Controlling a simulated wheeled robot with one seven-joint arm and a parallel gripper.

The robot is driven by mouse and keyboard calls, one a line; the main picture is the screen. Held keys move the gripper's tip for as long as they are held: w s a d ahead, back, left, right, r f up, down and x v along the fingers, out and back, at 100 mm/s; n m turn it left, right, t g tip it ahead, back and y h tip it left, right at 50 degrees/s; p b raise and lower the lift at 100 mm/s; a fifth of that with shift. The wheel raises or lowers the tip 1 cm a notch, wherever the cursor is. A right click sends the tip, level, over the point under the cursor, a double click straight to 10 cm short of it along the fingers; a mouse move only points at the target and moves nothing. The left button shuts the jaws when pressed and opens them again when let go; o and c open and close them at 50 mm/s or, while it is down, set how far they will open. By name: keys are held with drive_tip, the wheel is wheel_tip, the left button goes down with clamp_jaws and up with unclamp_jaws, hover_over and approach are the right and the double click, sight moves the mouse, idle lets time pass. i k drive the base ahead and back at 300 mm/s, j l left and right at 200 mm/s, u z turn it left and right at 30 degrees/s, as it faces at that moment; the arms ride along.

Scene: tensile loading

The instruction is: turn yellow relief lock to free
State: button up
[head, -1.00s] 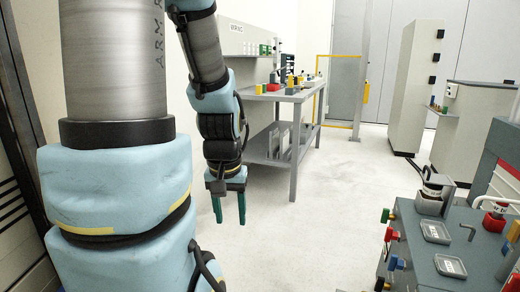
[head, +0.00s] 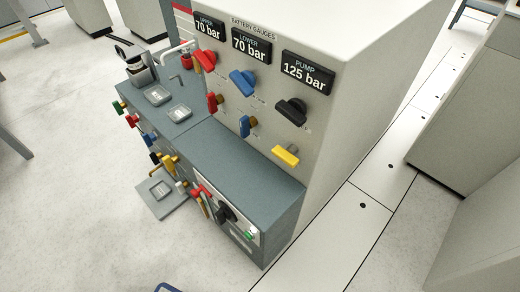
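The yellow lever (head: 286,155) is on the light grey panel of the machine, low and to the right, below the black lever. I take it to be the yellow relief lock. Its handle lies tilted, sloping slightly down to the right. Any label by it is too small to read. A second yellow handle (head: 169,162) is on the lower front of the grey bench, to the left. My gripper is not in the head view now.
Above the yellow lever are a black lever (head: 291,110), a blue lever (head: 243,83) and a red lever (head: 205,61). Gauges read 70, 70 and 125 bar. A grey bench top (head: 230,160) juts out below the panel. Open floor (head: 90,220) lies left.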

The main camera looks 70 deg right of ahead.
sight(287, 156)
drive_tip(key=i+l+z, duration=0.15)
drive_tip(key=z, duration=0.15)
drive_tip(key=i+l+z, duration=0.15)
drive_tip(key=z, duration=0.2)
drive_tip(key=k+l+z, duration=0.05)
